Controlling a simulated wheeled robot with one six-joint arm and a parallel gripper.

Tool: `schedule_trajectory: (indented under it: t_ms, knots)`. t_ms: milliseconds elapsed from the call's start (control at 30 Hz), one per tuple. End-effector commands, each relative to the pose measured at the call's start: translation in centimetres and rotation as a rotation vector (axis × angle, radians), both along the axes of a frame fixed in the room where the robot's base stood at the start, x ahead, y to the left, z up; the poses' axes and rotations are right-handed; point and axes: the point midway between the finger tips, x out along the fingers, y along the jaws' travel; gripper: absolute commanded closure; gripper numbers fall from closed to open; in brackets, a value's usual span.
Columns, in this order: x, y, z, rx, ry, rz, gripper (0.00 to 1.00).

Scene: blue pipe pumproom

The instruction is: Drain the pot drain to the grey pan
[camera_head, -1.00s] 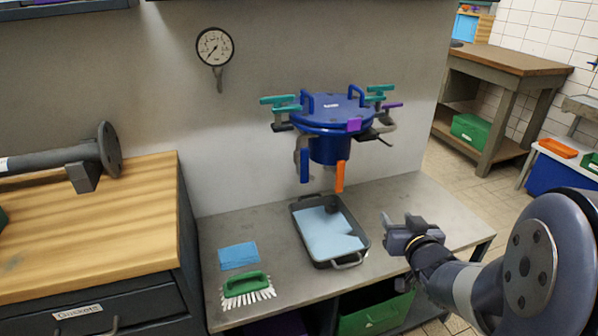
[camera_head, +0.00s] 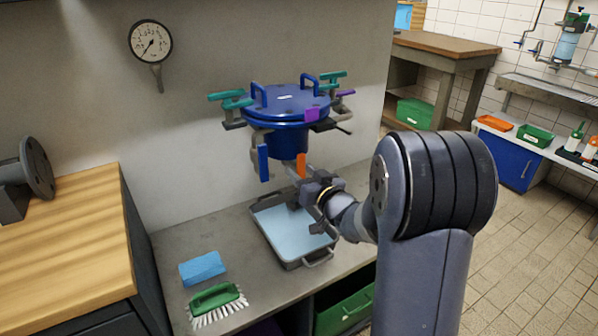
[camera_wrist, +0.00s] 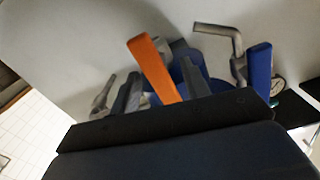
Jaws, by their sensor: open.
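The blue pot (camera_head: 288,108) with a clamped lid hangs against the wall above the bench. An orange lever (camera_head: 301,165) and a blue lever (camera_head: 263,163) hang below it. The orange lever also shows in the wrist view (camera_wrist: 153,67), as does the blue one (camera_wrist: 260,73). The grey pan (camera_head: 290,263) stands on the bench below, with a flat light-blue surface inside. My gripper (camera_head: 294,186) is open just below the orange lever, above the pan. In the wrist view, its fingers (camera_wrist: 162,92) appear on either side of the orange lever; contact cannot be told.
A blue sponge (camera_head: 203,268) and a green brush (camera_head: 216,303) lie on the bench left of the pan. A wall gauge (camera_head: 151,41) hangs left of the pot. A wooden cabinet (camera_head: 70,240) stands at left. A green bin (camera_head: 343,305) sits under the bench.

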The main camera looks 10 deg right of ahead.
Motion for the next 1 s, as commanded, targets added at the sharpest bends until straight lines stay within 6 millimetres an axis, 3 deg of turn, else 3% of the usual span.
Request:
schedule_trajectory:
  t_ms: [167,467,1000]
  knots:
    - [1.34,0.49,-0.01,0.0,0.0,0.001,0.56]
    - [1.54,0.52,0.01,0.0,0.0,0.0,0.56]
    - [1.51,0.51,0.01,0.0,0.0,0.0,0.99]
